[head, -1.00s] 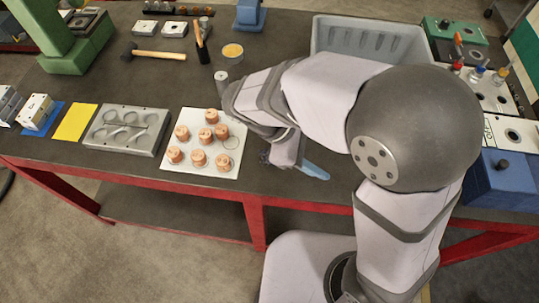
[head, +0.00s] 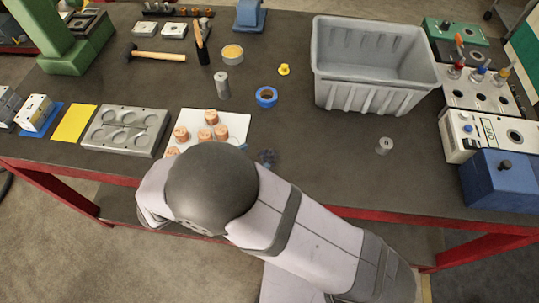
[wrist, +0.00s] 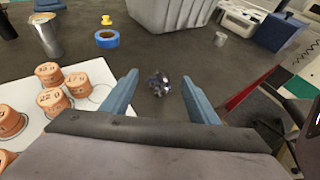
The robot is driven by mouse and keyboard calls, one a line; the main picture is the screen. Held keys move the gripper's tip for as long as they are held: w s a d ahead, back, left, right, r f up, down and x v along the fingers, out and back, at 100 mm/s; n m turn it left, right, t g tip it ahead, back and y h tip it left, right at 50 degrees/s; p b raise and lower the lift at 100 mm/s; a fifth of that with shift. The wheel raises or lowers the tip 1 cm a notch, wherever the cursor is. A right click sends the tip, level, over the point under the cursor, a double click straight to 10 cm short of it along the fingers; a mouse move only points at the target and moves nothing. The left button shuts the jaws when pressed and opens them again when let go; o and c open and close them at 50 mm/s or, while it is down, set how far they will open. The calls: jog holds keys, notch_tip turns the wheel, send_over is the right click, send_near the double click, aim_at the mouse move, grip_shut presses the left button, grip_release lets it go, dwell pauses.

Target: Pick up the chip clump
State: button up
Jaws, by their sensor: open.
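The chip clump (head: 267,158) is a small dark, bluish-grey tangle on the dark bench top, just right of the white board in the head view. In the wrist view the chip clump (wrist: 158,84) lies ahead, between the two blue fingers and beyond their tips. My gripper (wrist: 160,82) is open and empty, with its fingers apart and not touching the clump. In the head view my arm hides most of the gripper.
A white board (wrist: 90,68) with several copper-coloured cylinders stands left of the clump. Blue tape (head: 266,97), a metal cylinder (head: 222,84) and a large grey bin (head: 365,95) are further back. The bench's red front edge is close.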

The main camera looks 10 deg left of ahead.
aim_at(270, 153)
jog(key=shift+f, duration=0.75)
jog(key=shift+w+d, duration=0.35)
jog(key=shift+w+d+f+p, duration=0.35)
jog(key=shift+w+p, duration=0.1)
jog(key=shift+w, duration=0.05)
jog(key=shift+w+d+p, duration=0.25)
jog(key=shift+d+p, duration=0.05)
jog(key=shift+p, duration=0.1)
jog(key=p+x, duration=0.1)
jog(key=x, duration=0.2)
jog(key=shift+d+r+p, duration=0.15)
jog(key=shift+d+p, duration=0.05)
jog(key=shift+p, duration=0.2)
jog(key=shift+w+d+f, duration=0.3)
jog(key=shift+w+f, duration=0.1)
jog(key=shift+w, duration=0.05)
jog(key=c, duration=1.1)
